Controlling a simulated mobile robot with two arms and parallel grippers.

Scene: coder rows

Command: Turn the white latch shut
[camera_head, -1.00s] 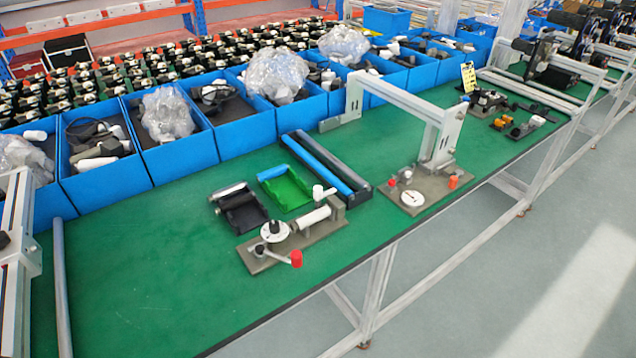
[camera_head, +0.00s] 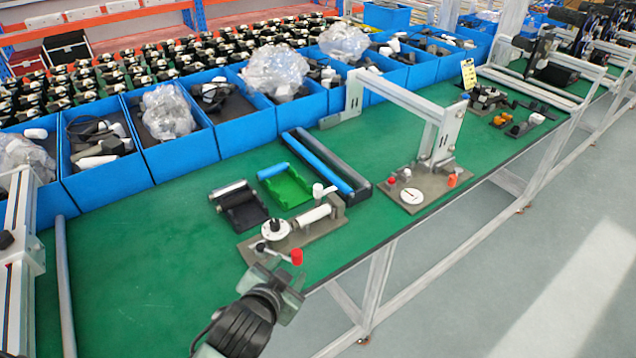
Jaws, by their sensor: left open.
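A grey fixture plate (camera_head: 318,236) lies near the front edge of the green table. It carries a white cylinder (camera_head: 310,217) with an upright white knob (camera_head: 318,190) at its far end, which looks like the white latch; I cannot tell how far it is turned. A white disc (camera_head: 275,230) with a black knob sits at the plate's left end, with a red-tipped lever (camera_head: 296,257) in front. My left gripper (camera_head: 277,275) is open and empty, just in front of the red tip, apart from the latch. My right gripper is not in view.
A black tray (camera_head: 240,208) and a green tray (camera_head: 287,190) lie behind the fixture. A second fixture (camera_head: 425,190) with a metal frame stands to the right. Blue bins (camera_head: 185,155) line the back.

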